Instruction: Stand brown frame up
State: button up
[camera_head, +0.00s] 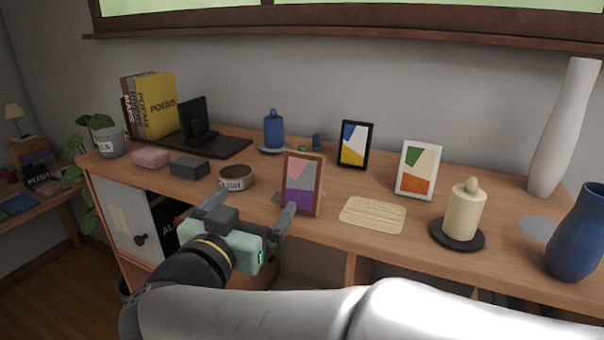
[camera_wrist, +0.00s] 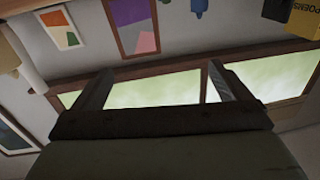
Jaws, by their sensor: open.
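The brown frame (camera_head: 303,183) stands upright near the front of the desk, its purple, pink and grey picture facing out. It also shows upside down at the top of the wrist view (camera_wrist: 135,25). My gripper (camera_head: 247,206) is open and empty, in front of and left of the frame. Its right finger comes close to the frame's lower left edge in the head view; I cannot tell if they touch. In the wrist view both fingers (camera_wrist: 160,68) are spread apart with nothing between them, and the frame lies beyond them.
A black frame (camera_head: 355,144) and a white frame (camera_head: 418,170) stand to the right. A woven mat (camera_head: 373,215), a cream candle (camera_head: 463,212) and a blue vase (camera_head: 582,235) sit further right. A round tin (camera_head: 236,178) and a dark box (camera_head: 189,167) are left of the frame.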

aim_at(302, 169)
jog(key=shift+m+g+h, duration=0.4)
jog(key=shift+h, duration=0.4)
jog(key=x, duration=0.3)
jog(key=d+p+x, duration=0.1)
jog(key=x, duration=0.3)
jog(key=p+x, duration=0.1)
jog(key=x, duration=0.3)
jog(key=shift+s+d+r, duration=0.1)
jog(key=shift+s+d, duration=0.2)
jog(key=shift+w+d+r+p, duration=0.15)
jog(key=shift+w+d+p, duration=0.25)
jog(key=shift+w, duration=0.1)
jog(key=p+x, duration=0.1)
jog(key=x, duration=0.3)
jog(key=shift+d, duration=0.15)
jog(key=shift+s, duration=0.1)
jog(key=c, duration=1.2)
